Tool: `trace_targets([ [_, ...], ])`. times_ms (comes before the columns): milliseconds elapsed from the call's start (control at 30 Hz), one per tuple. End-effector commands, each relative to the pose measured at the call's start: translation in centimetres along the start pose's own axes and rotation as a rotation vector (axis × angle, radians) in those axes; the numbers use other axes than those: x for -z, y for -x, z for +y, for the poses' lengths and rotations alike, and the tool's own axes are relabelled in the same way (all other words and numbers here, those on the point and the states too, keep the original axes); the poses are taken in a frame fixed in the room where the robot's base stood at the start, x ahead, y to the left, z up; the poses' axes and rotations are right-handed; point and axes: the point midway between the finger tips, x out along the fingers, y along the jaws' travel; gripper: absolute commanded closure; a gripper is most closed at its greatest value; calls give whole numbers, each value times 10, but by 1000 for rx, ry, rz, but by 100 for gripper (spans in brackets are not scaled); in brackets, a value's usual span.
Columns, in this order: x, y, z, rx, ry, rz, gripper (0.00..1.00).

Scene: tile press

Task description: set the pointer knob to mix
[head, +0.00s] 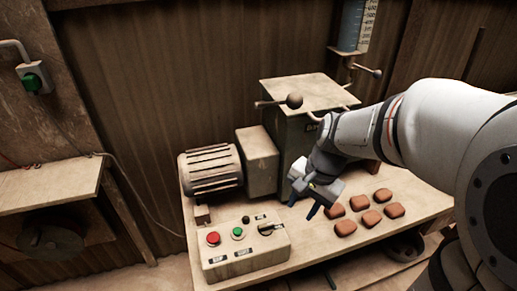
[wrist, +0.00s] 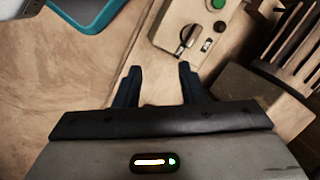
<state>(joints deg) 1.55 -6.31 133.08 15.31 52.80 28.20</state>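The control box (head: 243,257) sits at the front of the bench with a red and a green button and the dark pointer knob (head: 267,229) on its right side. In the wrist view the knob (wrist: 188,38) is a dark round with a lighter bar, on the pale box face (wrist: 172,19). A small dark label lies beside it; its wording is too small to read. My gripper (head: 302,208) hangs above and to the right of the box in the head view. In the wrist view my gripper (wrist: 159,71) is open and empty, its fingers apart and short of the knob.
Several reddish-brown tiles (head: 360,203) lie on the bench right of my gripper. A ribbed motor (head: 211,168) and the press (head: 301,120) with its lever stand behind. A teal-edged object (wrist: 94,27) shows at the wrist view's upper left.

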Motion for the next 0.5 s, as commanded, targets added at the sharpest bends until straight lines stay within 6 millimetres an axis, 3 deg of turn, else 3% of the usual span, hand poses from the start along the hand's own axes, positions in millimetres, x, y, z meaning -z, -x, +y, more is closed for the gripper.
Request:
trace_targets([
  [33,6,-16,-11,-2,-99,-45,64],
  [200,18,-52,-42,-8,-412,-154,64],
  [500,24,-82,-60,-26,-623,-222,64],
])
